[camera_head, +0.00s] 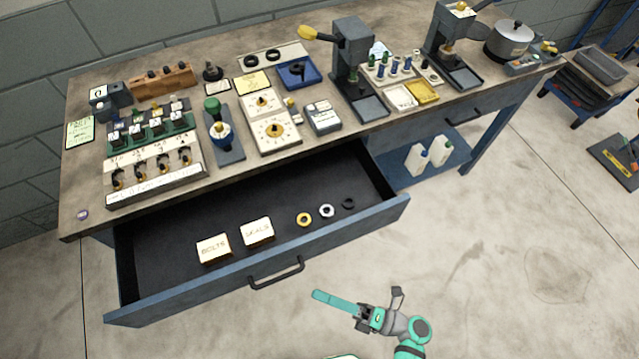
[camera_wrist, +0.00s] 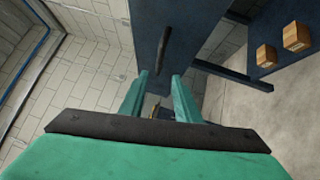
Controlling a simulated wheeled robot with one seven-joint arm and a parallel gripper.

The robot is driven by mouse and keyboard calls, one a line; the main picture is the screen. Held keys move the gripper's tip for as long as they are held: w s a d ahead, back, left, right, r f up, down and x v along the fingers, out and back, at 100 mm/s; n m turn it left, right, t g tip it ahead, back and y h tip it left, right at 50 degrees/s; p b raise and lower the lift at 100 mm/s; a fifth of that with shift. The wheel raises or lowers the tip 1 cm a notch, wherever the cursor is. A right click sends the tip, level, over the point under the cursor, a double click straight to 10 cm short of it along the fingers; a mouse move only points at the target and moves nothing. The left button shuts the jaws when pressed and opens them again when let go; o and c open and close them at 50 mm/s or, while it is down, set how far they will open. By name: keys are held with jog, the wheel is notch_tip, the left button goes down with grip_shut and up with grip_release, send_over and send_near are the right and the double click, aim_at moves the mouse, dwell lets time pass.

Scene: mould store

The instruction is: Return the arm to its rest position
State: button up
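My gripper (camera_head: 336,301) is in front of the open drawer, at the lower middle of the head view, over the floor. In the wrist view my gripper (camera_wrist: 158,80) shows its two teal fingers standing apart, with nothing held between them. In the head view the fingers overlap, so the gap does not show there. The arm is partly seen and runs out of the bottom of the picture.
A blue drawer (camera_head: 340,235) stands open under the workbench (camera_head: 85,190), its handle (camera_head: 277,273) facing my gripper. It holds two labelled blocks and three rings: yellow (camera_head: 304,219), silver (camera_head: 326,211) and black (camera_head: 348,203). Bare floor (camera_head: 500,270) lies to the right.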

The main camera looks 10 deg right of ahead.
jog(key=shift+r, duration=0.1)
notch_tip(320, 180, up, 12)
jog(key=a+m+t+h, duration=0.2)
jog(key=m+t+h, duration=0.8)
jog(key=m, duration=0.7)
jog(key=s+a+m+g+h, duration=0.2)
jog(key=s+m+g+h, duration=0.2)
jog(key=m, duration=1)
jog(key=s+h, duration=0.1)
jog(key=h, duration=0.2)
jog(key=shift+s+a+r+g, duration=0.25)
jog(key=shift+s+a+g, duration=0.05)
jog(key=shift+a, duration=0.05)
jog(key=shift+w, duration=0.1)
